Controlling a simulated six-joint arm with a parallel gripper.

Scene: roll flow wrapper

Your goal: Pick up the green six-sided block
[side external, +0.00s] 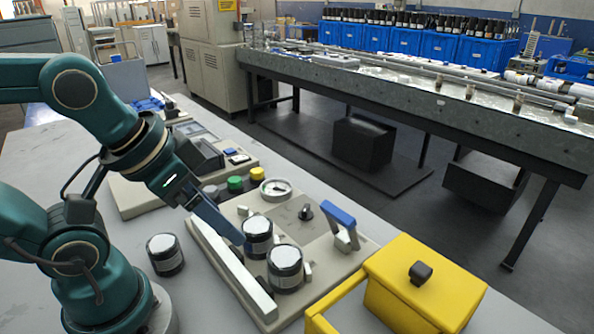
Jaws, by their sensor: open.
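My gripper (236,236) is open and points down to the right. Its tips are nearer the camera than the green piece, close beside a dark jar with a white top (257,232). I cannot tell whether they touch the jar. The fingers overlap in this view, so the gap between them is hidden.
Another jar (285,266) stands on the panel (325,262), and one (165,254) on the table. A raised light bar (228,268), a dial (276,188), a black knob (306,211) and a blue handle (340,217) surround the jars. A yellow lidded box (425,285) is at right.

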